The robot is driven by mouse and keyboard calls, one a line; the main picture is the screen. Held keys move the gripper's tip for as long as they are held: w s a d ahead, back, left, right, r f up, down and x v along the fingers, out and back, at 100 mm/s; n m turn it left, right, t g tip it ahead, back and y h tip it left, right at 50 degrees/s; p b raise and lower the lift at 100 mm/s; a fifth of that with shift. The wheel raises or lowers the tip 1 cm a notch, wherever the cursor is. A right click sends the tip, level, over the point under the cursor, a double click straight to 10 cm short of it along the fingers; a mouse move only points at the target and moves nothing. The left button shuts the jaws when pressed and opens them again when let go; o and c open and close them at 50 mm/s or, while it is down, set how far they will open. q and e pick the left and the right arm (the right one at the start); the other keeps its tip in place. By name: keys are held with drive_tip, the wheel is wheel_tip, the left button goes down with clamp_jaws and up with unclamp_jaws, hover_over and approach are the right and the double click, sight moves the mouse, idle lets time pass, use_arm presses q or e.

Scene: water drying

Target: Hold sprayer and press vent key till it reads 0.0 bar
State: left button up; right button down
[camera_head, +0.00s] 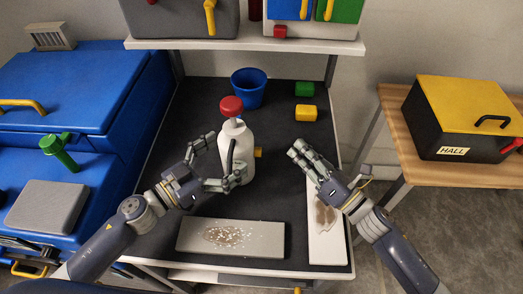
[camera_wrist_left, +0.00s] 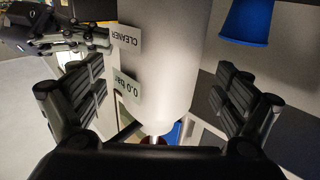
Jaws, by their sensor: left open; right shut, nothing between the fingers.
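The sprayer (camera_head: 237,150) is a white bottle with a red top (camera_head: 231,106), standing upright on the dark table. A small yellow part (camera_head: 258,152) sticks out on its right side; I cannot tell whether it is the vent key. In the left wrist view the bottle (camera_wrist_left: 168,60) appears upside down, with a CLEANER label (camera_wrist_left: 129,40) and a tag reading 0.0 bar (camera_wrist_left: 130,93). My left gripper (camera_head: 221,160) is open, its fingers on both sides of the bottle, with gaps in the wrist view. My right gripper (camera_head: 298,150) is shut and empty, right of the bottle and apart from it.
A blue cup (camera_head: 249,88), a green block (camera_head: 305,89) and a yellow block (camera_head: 306,112) stand behind. A light panel with a speckled brown patch (camera_head: 268,240) lies in front; another stained panel (camera_head: 327,247) lies under my right arm. A shelf (camera_head: 240,44) crosses the back.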

use_arm(q)
drive_tip(key=v, duration=0.8)
drive_tip(key=shift+s+a, duration=0.25)
drive_tip(key=shift+s, duration=0.05)
drive_tip(key=shift+r, duration=0.1)
